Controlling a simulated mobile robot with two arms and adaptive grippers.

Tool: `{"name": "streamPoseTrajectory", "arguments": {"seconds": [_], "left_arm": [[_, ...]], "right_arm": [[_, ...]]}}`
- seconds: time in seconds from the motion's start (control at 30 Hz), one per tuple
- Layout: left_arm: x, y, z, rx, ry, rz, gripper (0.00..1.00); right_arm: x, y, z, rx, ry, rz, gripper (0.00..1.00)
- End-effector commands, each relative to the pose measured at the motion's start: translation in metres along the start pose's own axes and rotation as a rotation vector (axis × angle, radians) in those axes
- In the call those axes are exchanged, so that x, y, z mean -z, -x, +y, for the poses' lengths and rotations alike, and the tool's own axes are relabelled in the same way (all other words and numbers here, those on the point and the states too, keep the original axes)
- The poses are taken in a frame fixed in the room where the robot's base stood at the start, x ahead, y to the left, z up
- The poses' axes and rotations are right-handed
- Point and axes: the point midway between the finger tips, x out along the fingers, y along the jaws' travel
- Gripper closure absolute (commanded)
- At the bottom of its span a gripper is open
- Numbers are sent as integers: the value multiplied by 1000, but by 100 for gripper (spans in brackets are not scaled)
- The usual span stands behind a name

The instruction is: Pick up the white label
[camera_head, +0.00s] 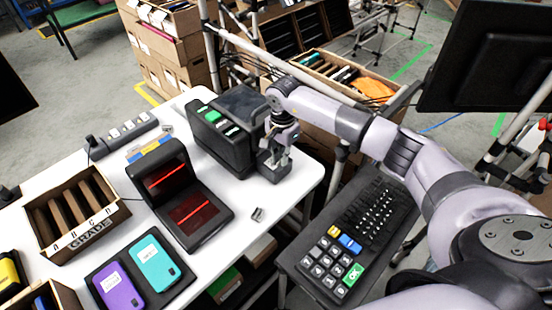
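My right gripper (274,160) points down at the front right of the black label printer (225,132), close against it. Its fingers are small and dark here, and I cannot tell whether they are open or shut. I cannot clearly make out a white label; a pale patch shows by the fingers, but it may be part of the gripper. A small grey-white piece (257,214) lies on the white table (285,205) in front of the printer, and I cannot tell what it is. My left gripper is not in view.
A black scanner (180,195) with red lines stands left of the printer. A purple phone (118,287) and a teal phone (155,263) lie on a dark pad. A cardboard GRADE box (77,214) is at left. A keypad (345,240) stands right of the table.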

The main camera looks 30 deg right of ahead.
Motion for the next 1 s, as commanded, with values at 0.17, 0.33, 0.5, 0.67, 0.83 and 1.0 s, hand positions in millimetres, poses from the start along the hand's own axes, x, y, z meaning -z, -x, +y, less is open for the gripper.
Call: {"name": "streamPoseTrajectory", "arguments": {"seconds": [0.17,0.33,0.5,0.67,0.83,1.0], "left_arm": [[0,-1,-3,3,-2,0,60],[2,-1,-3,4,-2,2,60],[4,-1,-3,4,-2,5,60],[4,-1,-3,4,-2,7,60],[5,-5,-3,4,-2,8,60],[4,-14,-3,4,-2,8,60]], "right_arm": [[0,0,0,0,0,0,95],[0,0,0,0,0,0,100],[0,0,0,0,0,0,100],[0,2,0,1,0,0,100],[1,13,-1,3,1,2,100],[1,39,-1,5,1,3,100]]}}
